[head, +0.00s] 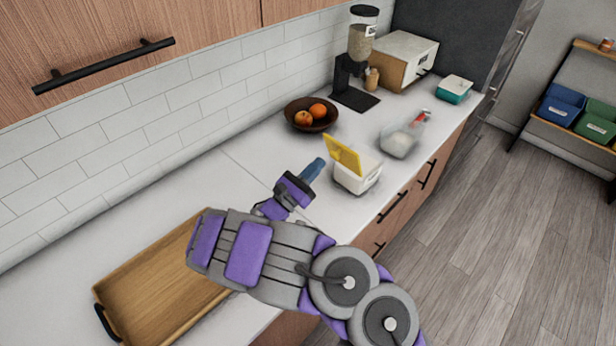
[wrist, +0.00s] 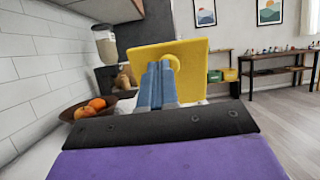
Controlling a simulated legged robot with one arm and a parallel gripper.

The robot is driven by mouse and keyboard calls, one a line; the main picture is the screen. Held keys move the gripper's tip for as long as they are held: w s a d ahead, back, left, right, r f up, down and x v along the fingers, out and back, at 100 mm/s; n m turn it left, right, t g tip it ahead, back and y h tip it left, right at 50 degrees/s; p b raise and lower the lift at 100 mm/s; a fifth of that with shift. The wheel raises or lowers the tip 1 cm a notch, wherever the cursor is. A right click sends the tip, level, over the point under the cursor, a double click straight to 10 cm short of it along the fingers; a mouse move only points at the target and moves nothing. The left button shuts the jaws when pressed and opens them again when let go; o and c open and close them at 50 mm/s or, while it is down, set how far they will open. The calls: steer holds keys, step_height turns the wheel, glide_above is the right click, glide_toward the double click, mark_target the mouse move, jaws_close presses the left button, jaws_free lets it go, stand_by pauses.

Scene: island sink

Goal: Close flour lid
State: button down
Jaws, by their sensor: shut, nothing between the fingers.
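The flour container (head: 356,177) is a white box on the counter, with its yellow lid (head: 343,154) standing open and tilted up at its left edge. My gripper (head: 318,164) is just left of the lid, with its blue fingers shut and empty. In the wrist view, the lid (wrist: 183,62) fills the centre as a yellow panel with a round mark. The shut fingers (wrist: 157,75) overlap it in the picture. I cannot tell whether they touch it. The container's white body is mostly hidden there.
A grain dispenser (head: 361,45) stands at the back wall. A wooden tray (head: 150,275) lies at the left. Counter between tray and bowl is clear.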

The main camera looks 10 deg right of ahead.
mark_target(336, 143)
steer(key=d, duration=0.5)
steer(key=shift+d+r, duration=0.1)
steer(key=shift+r, duration=0.05)
steer(key=shift+w+r+g+y+p, duration=0.4)
steer(key=shift+r+y+p, duration=0.35)
steer(key=shift+p, duration=0.35)
steer(key=shift+w+d+r+p, duration=0.1)
steer(key=shift+d+r+p, duration=0.15)
steer(key=shift+d+p, duration=0.05)
steer(key=w+r+g+y+p, duration=0.1)
steer(key=p, duration=0.2)
steer(key=w+r+g+y+p, duration=0.1)
steer(key=r+y+p, duration=0.1)
steer(key=p, duration=0.1)
steer(key=shift+d, duration=0.1)
steer(key=w+d+f+g+y+p, duration=0.2)
steer(key=w+d+f+y+p, duration=0.1)
steer(key=d+p, duration=0.3)
steer(key=w+d+f+g+y+p, duration=0.2)
steer(key=w+d+f+y+p, duration=0.1)
steer(key=d, duration=0.6)
steer(key=shift+w+f+g+y+p, duration=0.4)
steer(key=shift+w+y+p, duration=0.15)
steer(key=shift+w+p, duration=1.05)
